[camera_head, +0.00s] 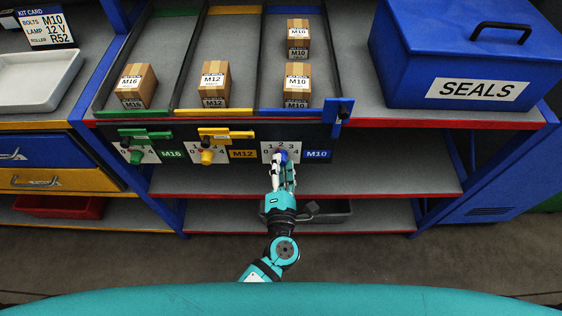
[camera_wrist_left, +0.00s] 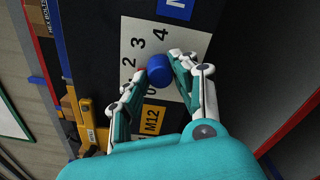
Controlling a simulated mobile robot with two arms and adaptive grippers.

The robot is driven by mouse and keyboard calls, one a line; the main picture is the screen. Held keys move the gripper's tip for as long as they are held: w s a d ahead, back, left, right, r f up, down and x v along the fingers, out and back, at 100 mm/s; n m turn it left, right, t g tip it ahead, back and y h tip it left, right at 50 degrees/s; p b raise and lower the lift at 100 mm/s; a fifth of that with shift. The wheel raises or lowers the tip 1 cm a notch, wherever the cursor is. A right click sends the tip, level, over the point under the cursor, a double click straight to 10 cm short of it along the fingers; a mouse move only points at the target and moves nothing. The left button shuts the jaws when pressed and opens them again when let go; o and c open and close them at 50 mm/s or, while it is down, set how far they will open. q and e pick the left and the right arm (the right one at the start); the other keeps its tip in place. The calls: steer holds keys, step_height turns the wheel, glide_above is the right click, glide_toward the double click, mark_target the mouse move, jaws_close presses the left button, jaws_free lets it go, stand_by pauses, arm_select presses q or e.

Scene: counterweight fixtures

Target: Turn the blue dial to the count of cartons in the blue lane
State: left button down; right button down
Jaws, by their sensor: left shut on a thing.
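The blue dial (camera_head: 281,155) sits on a white number plate under the blue lane (camera_head: 285,111). In the left wrist view the blue dial (camera_wrist_left: 159,68) is a round knob with 2, 3 and 4 readable around it; a finger partly covers the lower numbers. A small red mark shows at its edge on the side of the 1 and 2; its exact setting is unclear. My left gripper (camera_head: 282,164) is shut on the dial, one finger on each side. The blue lane holds two visible cartons, a front M10 carton (camera_head: 297,88) and a rear M10 carton (camera_head: 298,40). My right gripper is not in view.
An M16 carton (camera_head: 136,86) stands in the green lane and an M12 carton (camera_head: 213,84) in the yellow lane. The yellow dial (camera_head: 207,157) is left of my gripper. A blue SEALS box (camera_head: 462,50) stands at right. A dark tray (camera_head: 328,212) lies below.

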arm_select(q)
steer(key=shift+m+p, duration=0.75)
steer(key=shift+m, duration=0.85)
steer(key=shift+f, duration=0.1)
steer(key=c, duration=1)
jaws_free()
steer(key=s, duration=1.2)
